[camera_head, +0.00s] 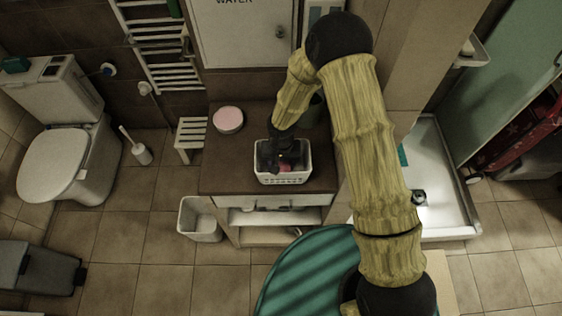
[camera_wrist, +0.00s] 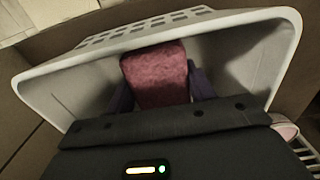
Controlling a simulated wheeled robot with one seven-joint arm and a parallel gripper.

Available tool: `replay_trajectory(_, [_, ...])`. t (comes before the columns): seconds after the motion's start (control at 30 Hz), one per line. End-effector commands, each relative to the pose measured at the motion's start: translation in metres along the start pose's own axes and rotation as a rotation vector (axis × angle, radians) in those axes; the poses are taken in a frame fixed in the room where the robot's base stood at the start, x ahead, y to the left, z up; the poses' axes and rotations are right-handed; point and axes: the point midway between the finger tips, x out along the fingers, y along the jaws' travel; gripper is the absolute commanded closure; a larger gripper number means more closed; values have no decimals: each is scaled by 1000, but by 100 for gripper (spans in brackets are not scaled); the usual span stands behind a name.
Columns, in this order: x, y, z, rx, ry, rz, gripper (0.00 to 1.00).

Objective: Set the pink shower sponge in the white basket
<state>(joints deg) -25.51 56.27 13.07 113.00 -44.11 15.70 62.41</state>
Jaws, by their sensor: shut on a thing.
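The white basket (camera_head: 285,178) stands on the brown counter near its front edge in the head view. Its white rim (camera_wrist: 284,20) and slotted wall fill much of the wrist view. My gripper (camera_head: 287,160) reaches down into the basket. In the wrist view its two dark fingers lie on either side of the pink shower sponge (camera_wrist: 157,72), and it is shut on the sponge. The sponge is inside the basket's opening, close to the slotted wall. Whether it touches the basket floor cannot be told.
A round pink-topped container (camera_head: 228,120) stands on the brown counter (camera_head: 222,178) left of the basket. A small white slatted stool (camera_head: 190,135) and a white bin (camera_head: 200,219) are to the left. A teal round surface (camera_head: 310,270) lies in front.

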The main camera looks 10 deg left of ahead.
Motion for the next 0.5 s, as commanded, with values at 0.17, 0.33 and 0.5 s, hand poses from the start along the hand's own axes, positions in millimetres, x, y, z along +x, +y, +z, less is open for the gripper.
replay_trajectory(0.17, [2,-1,0,-1,0,0,71])
replay_trajectory(0.33, [3,0,0,-1,0,0,33])
replay_trajectory(0.5, [2,0,0,-1,0,0,25])
